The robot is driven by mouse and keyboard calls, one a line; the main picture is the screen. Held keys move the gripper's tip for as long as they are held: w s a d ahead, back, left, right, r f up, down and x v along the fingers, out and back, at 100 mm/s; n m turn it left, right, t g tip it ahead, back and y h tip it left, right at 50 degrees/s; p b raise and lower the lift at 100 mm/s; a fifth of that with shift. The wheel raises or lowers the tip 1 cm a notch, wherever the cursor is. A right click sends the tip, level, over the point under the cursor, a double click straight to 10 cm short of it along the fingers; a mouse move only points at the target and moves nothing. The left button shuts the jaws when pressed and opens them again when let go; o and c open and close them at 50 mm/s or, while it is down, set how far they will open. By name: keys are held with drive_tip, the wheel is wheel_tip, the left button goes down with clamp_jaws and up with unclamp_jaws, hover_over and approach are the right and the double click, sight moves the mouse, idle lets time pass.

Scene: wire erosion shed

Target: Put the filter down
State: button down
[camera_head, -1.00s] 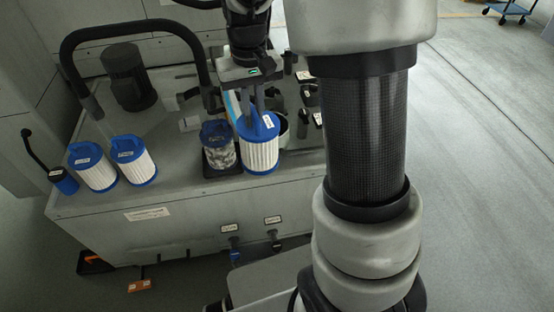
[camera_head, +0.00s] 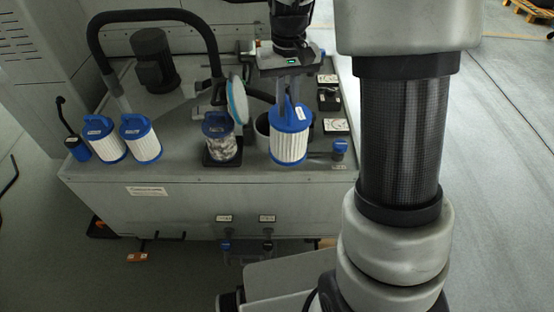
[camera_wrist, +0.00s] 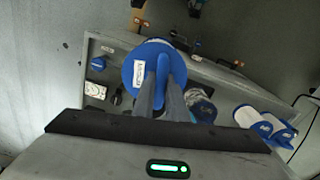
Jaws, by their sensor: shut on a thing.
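The filter (camera_head: 288,146) is a white pleated cylinder with a blue cap, a blue handle and a white label. My gripper (camera_head: 288,100) is shut on its handle from above, and the filter hangs upright. In the head view it overlaps the front edge of the grey cabinet top (camera_head: 185,163); I cannot tell whether its base touches anything. In the wrist view its blue cap (camera_wrist: 141,73) is between and behind my fingers (camera_wrist: 162,100). Its underside is hidden there.
Two similar filters (camera_head: 105,138) (camera_head: 141,140) stand at the left. A blue-capped clear bowl (camera_head: 219,143) on a black base stands left of the held filter. A blue-rimmed disc (camera_head: 238,98), a dark round opening (camera_head: 263,124) and a small blue-capped part (camera_head: 339,148) are close by.

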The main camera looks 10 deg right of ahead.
drive_tip(key=w+n+b, duration=0.2)
drive_tip(key=w, duration=1.9)
wheel_tip(320, 180, down, 28)
drive_tip(key=b, duration=0.7)
drive_tip(key=shift+a+b, duration=0.15)
drive_tip(key=shift+b, duration=0.25)
drive_tip(key=shift+f, duration=0.1)
drive_tip(key=c, duration=1.8)
unclamp_jaws()
drive_tip(key=shift+o, duration=0.2)
